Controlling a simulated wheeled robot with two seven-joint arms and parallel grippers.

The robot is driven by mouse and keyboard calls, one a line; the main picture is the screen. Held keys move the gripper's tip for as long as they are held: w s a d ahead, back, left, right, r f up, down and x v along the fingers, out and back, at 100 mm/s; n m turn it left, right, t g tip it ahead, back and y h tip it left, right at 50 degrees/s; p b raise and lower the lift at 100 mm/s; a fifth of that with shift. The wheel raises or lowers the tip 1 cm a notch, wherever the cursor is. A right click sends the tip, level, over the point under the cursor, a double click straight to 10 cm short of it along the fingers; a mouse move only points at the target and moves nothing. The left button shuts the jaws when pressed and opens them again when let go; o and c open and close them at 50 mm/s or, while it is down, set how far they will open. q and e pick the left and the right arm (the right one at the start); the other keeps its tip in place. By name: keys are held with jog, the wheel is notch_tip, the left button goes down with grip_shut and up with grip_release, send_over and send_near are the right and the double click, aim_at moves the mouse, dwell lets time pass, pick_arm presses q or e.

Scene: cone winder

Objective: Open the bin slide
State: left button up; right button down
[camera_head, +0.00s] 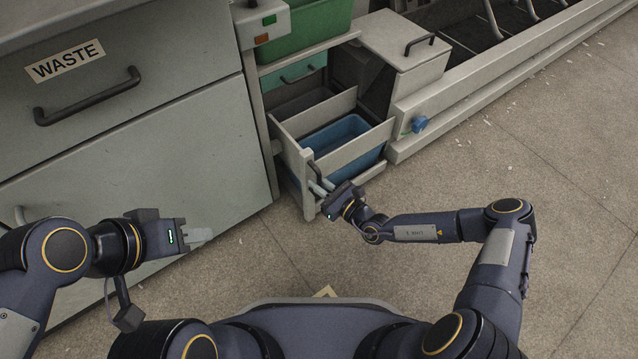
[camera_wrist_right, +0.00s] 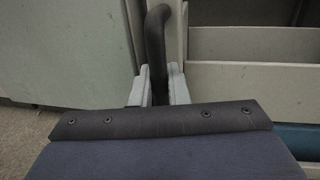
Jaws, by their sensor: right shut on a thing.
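The bin slide (camera_head: 302,165) is a grey pull-out frame low in the machine, standing partly out with a blue bin (camera_head: 338,136) in it. Its dark handle (camera_head: 313,172) is on the front panel and also shows in the right wrist view (camera_wrist_right: 155,40). My right gripper (camera_head: 322,187) is shut on this handle, with a pale finger on each side of it in the right wrist view (camera_wrist_right: 158,88). My left gripper (camera_head: 200,236) is away from the slide, in front of the waste drawer cabinet; whether its fingers are apart is unclear.
The cabinet with the WASTE drawer (camera_head: 90,85) stands left of the slide. A green bin (camera_head: 305,28) sits above it. A grey box with a handle (camera_head: 403,42) and a blue knob (camera_head: 419,124) are to the right. The floor (camera_head: 480,165) in front is clear apart from small scraps.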

jog(key=shift+s+d, duration=0.1)
jog(key=shift+s+d+r+p, duration=0.1)
jog(key=shift+s+d+p, duration=0.1)
jog(key=shift+p, duration=0.1)
jog(key=s+a+p+v, duration=0.1)
jog(key=p+v, duration=0.2)
jog(key=v, duration=0.7)
jog(key=s+a+p+v, duration=0.2)
jog(key=p+v, duration=0.2)
jog(key=v, duration=0.6)
jog(key=shift+s+d, duration=0.15)
jog(key=c, duration=1.5)
grip_release()
jog(key=shift+d, duration=0.1)
